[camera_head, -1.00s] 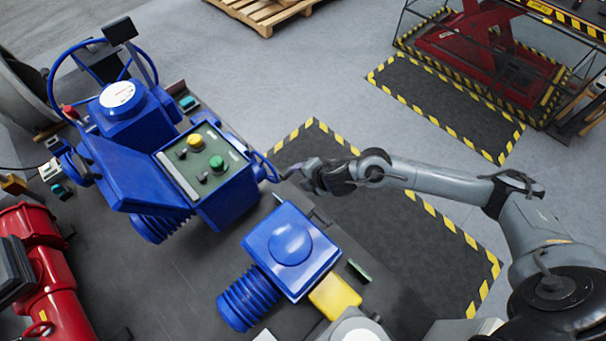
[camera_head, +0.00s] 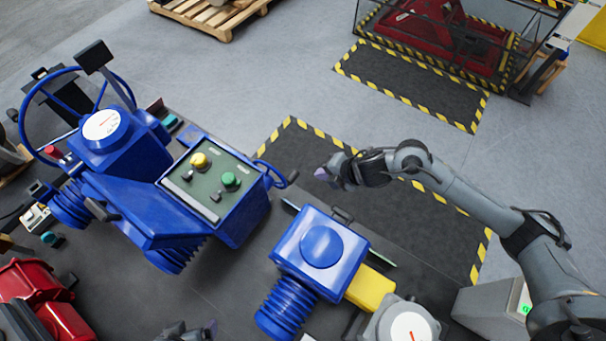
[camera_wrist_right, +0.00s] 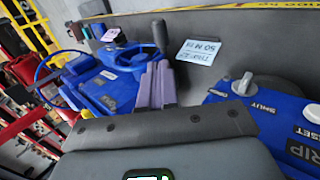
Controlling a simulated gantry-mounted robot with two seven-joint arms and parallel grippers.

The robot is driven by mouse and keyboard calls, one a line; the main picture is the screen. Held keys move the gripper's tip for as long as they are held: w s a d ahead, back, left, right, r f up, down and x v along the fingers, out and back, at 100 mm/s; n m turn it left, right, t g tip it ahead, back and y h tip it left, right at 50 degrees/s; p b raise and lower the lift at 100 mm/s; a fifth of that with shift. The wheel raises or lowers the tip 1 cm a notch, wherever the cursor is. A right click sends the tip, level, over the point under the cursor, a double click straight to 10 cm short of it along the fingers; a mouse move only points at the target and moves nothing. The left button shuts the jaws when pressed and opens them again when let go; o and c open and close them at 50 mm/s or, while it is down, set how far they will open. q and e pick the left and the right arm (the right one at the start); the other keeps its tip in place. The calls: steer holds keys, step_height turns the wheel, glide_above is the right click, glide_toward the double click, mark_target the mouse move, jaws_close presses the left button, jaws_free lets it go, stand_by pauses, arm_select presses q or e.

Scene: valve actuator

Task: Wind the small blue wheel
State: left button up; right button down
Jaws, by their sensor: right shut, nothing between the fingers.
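The small blue wheel (camera_head: 268,170) is on the right side of the blue control box (camera_head: 240,222), seen nearly edge-on, with a dark handle (camera_head: 292,177) pointing right. My right gripper (camera_head: 323,176) is to the right of the handle, with a small visible gap. Its pale purple fingers are together and empty, as the right wrist view (camera_wrist_right: 155,86) also shows.
The green panel (camera_head: 212,178) has yellow and green buttons. A large blue handwheel (camera_head: 24,125) stands at the left. A blue square-topped unit (camera_head: 322,250) with a yellow block (camera_head: 370,290) lies below my right gripper. Open floor lies beyond the bench.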

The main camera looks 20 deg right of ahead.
mark_target(295, 176)
steer(key=x, duration=1.2)
steer(key=shift+w+f, duration=0.1)
steer(key=shift+f, duration=0.1)
